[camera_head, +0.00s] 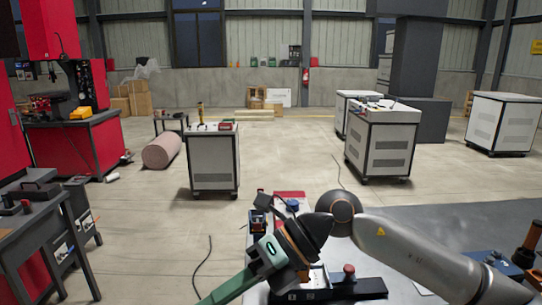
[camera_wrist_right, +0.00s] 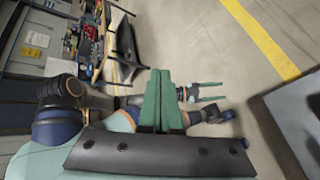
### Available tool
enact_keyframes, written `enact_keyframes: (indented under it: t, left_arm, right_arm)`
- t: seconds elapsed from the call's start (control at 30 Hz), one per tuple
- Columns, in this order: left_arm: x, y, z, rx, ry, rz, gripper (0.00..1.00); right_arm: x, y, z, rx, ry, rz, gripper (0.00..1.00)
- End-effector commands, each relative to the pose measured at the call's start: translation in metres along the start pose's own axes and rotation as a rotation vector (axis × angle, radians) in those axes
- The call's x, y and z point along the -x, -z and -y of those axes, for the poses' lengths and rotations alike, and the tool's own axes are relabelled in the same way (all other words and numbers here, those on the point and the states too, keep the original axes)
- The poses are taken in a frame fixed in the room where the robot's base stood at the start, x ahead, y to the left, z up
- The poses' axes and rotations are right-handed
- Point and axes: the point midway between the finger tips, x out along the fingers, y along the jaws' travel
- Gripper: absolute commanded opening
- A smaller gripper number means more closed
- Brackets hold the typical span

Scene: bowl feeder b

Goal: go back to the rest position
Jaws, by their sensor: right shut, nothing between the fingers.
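My right arm (camera_head: 420,255) comes in from the right in the head view and bends over the front of the workbench. Its green hand section points down and left, and its fingertips do not clearly show there. In the right wrist view my right gripper (camera_wrist_right: 160,72) has its green fingers together, with nothing between them. A smaller pair of green fingers, apart and empty, shows farther off in that view; it looks like my left gripper (camera_wrist_right: 208,91). My left arm does not show in the head view.
The grey workbench (camera_head: 480,222) below my right arm carries a dark fixture (camera_head: 355,288) and small parts. A dark side table (camera_head: 35,225) stands at left. White cabinets (camera_head: 213,160) stand farther back. Open concrete floor (camera_head: 285,150) lies between them.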

Motion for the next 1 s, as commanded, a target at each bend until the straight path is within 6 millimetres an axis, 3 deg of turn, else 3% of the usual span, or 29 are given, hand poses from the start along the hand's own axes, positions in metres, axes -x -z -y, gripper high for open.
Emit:
enact_keyframes:
  t: [0.07,0.2,0.3,0.37,0.47,0.53,0.67,0.8,0.9,1.0]
  left_arm:
    - [0.001,-0.002,0.0,0.001,0.0,0.004,0.58]
    - [0.001,-0.003,0.0,0.001,0.0,0.006,0.58]
    - [0.001,-0.003,0.0,0.001,0.0,0.006,0.58]
    - [0.001,-0.004,-0.001,0.001,0.0,0.007,0.58]
    - [0.002,-0.004,-0.001,0.001,-0.001,0.009,0.58]
    - [0.002,-0.004,-0.001,0.001,-0.001,0.009,0.58]
    - [0.002,-0.005,-0.001,0.001,-0.001,0.009,0.58]
    - [0.002,-0.005,-0.001,0.001,-0.001,0.01,0.58]
    - [0.002,-0.005,-0.001,0.001,-0.001,0.01,0.58]
    - [0.002,-0.005,-0.001,0.001,-0.001,0.01,0.58]
  right_arm:
    - [-0.014,-0.007,-0.032,-0.045,-0.224,0.119,0.0]
    - [0.0,-0.033,-0.071,-0.18,-0.563,0.374,0.0]
    - [0.029,-0.051,-0.076,-0.324,-0.768,0.572,0.0]
    - [0.05,-0.06,-0.068,-0.427,-0.872,0.698,0.0]
    - [0.086,-0.067,-0.037,-0.628,-1.012,0.909,0.0]
    - [0.108,-0.065,-0.004,-0.786,-1.084,1.058,0.0]
    - [0.137,-0.039,0.073,-1.118,-1.151,1.326,0.0]
    - [0.144,0.023,0.16,-1.512,-1.12,1.585,0.0]
    - [0.134,0.081,0.209,-1.79,-1.039,1.73,0.0]
    - [0.118,0.146,0.243,-2.06,-0.913,1.84,0.0]
